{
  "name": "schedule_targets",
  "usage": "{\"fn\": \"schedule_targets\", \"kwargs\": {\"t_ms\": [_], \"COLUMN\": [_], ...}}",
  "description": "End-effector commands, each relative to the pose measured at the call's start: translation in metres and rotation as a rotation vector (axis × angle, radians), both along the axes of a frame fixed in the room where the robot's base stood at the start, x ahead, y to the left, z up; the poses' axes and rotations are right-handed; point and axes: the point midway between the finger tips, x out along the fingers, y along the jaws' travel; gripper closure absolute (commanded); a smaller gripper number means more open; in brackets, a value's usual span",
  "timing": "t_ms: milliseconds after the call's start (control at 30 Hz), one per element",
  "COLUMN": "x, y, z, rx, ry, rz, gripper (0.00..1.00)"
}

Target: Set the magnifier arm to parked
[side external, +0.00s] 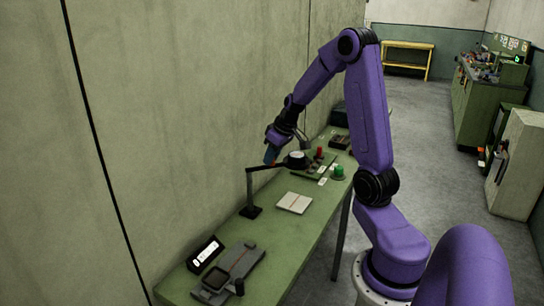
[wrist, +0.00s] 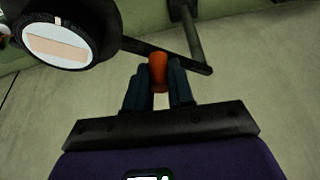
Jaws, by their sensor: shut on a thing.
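The magnifier arm (side external: 262,169) is a dark bar on an upright post that stands on the green bench. Its round head (side external: 296,160) is at the right end of the bar. In the wrist view the head (wrist: 58,38) with its pale lens is at the upper left, and the bar (wrist: 196,64) slants down to the right. My gripper (wrist: 159,75) is shut on an orange grip (wrist: 158,72) at the bar. In the side view my gripper (side external: 271,158) is at the bar, between post and head; the orange grip is not distinct there.
The green bench (side external: 272,238) runs along the wall. A pale notepad (side external: 294,202) lies in front of the post. A green button (side external: 338,172) and a red knob (side external: 319,153) are to the right of the head. A small display (side external: 205,254) stands at the near end.

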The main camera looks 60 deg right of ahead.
Motion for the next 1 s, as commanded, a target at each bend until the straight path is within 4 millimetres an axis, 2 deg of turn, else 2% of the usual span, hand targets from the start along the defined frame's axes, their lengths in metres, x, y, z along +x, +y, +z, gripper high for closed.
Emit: {"fn": "schedule_targets", "kwargs": {"t_ms": [267,700,1000], "x": [0.006,0.029,0.042], "y": [-0.007,-0.019,-0.022], "z": [0.000,0.000,0.000], "rx": [0.000,0.000,-0.002], "ry": [-0.001,-0.001,-0.002], "rz": [0.106,0.449,0.621], "gripper": [1.00,1.00,1.00]}}
